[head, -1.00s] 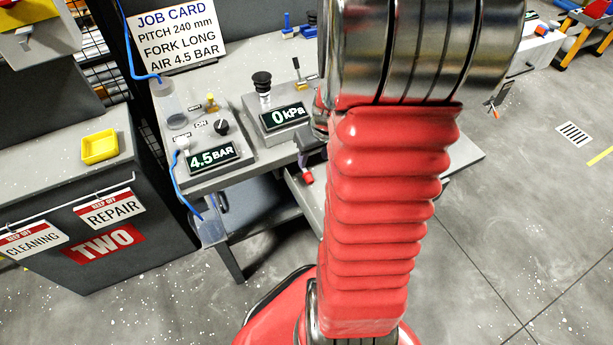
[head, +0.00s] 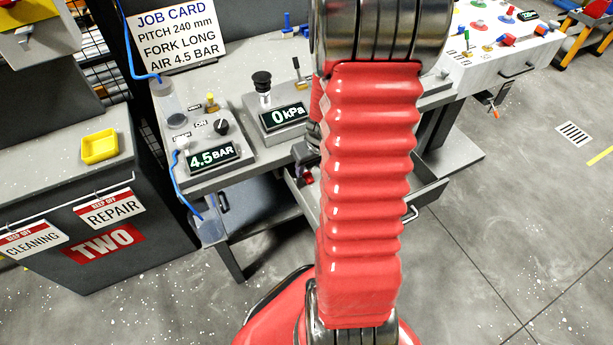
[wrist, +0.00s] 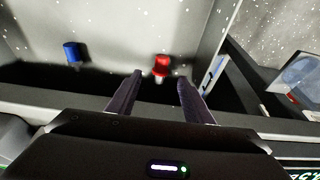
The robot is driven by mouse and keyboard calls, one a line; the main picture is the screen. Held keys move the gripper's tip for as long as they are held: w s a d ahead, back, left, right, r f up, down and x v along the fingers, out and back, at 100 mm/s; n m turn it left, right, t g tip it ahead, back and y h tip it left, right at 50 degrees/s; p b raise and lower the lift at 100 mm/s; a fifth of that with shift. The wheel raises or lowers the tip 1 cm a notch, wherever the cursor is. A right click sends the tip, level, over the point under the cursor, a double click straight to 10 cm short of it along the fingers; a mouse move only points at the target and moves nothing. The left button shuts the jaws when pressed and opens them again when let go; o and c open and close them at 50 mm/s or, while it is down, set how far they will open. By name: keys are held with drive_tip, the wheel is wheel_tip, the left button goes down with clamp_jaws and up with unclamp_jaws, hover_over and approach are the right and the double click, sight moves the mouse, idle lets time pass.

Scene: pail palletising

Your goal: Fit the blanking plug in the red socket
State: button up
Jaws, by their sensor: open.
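In the wrist view, a red-topped plug (wrist: 161,65) with a pale lower end stands in the open grey drawer, just beyond my fingertips. A blue plug (wrist: 72,53) stands farther left in the same drawer. My gripper (wrist: 160,80) is open, with its two dark fingers on either side of the line to the red plug and nothing between them. In the head view, my arm hides most of the gripper and part of the drawer (head: 425,198). A white panel (head: 490,65) at the upper right carries coloured fittings, one of them red (head: 509,39); I cannot tell which is the socket.
The bench carries a 4.5 BAR box (head: 210,150) and a 0 kPa box (head: 283,118). A blue hose (head: 183,190) hangs at its left. A yellow tray (head: 99,146) sits on the left cabinet.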

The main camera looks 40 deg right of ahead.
sight(307, 173)
drive_tip(key=shift+f, duration=0.1)
drive_tip(key=shift+x, duration=2.55)
drive_tip(key=shift+w, duration=0.1)
drive_tip(key=c, duration=1.1)
drive_tip(key=shift+r, duration=1.9)
drive_tip(key=s+d, duration=0.7)
drive_tip(key=s, duration=0.2)
drive_tip(key=s+d, duration=0.4)
drive_tip(key=shift+s+d, duration=0.3)
drive_tip(key=shift+s, duration=0.1)
